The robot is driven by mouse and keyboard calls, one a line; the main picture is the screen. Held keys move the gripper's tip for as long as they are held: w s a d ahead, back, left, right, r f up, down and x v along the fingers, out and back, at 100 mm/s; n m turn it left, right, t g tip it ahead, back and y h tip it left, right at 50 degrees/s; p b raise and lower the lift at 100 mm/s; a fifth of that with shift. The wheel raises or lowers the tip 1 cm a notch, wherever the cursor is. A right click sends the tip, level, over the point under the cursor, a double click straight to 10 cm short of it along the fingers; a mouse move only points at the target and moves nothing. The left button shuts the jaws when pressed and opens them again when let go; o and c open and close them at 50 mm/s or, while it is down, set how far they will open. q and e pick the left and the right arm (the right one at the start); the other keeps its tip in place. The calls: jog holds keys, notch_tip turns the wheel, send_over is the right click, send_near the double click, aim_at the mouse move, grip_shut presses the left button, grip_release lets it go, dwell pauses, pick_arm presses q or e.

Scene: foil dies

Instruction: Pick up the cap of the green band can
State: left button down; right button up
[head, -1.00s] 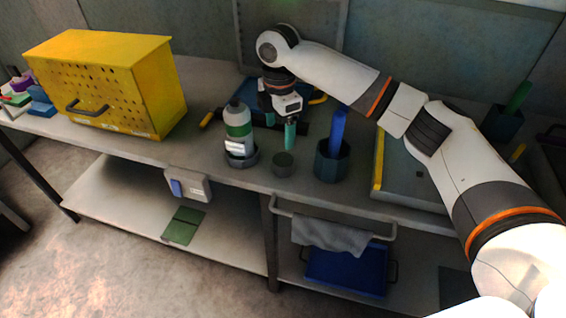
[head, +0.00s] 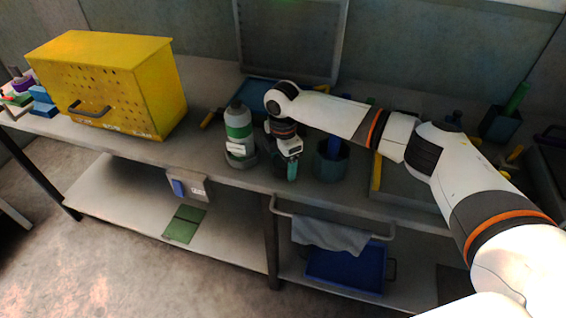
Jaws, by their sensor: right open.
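My left gripper is not in view.
A dark teal cup (head: 331,162) stands close right of the gripper. A yellow perforated box (head: 110,85) stands at the left. A blue tray (head: 262,92) lies behind the can. A towel (head: 330,234) hangs on the bench's front rail. A grey tray with yellow edge is at right.

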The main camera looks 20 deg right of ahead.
jog(key=c, duration=1)
jog(key=shift+c, duration=0.2)
jog(key=shift+r, duration=0.15)
